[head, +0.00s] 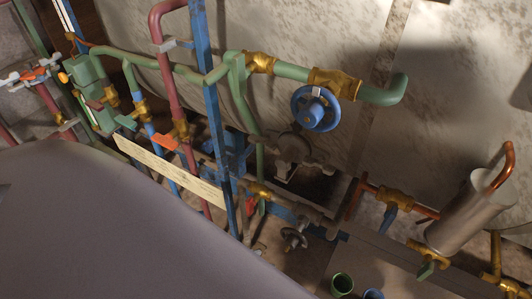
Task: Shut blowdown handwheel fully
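A blue handwheel (315,108) sits on the green pipe (292,71) with brass fittings, in front of the large pale vessel. A smaller grey handwheel (293,240) is low down, below the grey valve body (292,148) at the vessel's foot. No label shows which one is the blowdown handwheel. I cannot tell how far either is turned. Neither of my grippers is in view, and nothing is touching either wheel.
A blue upright post (213,100) and a pale label strip (168,172) stand left of the wheels. A metal cylinder (468,212) with a copper pipe is at right. Green (342,285) and blue cups are at the bottom. A large smooth grey surface covers the lower left.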

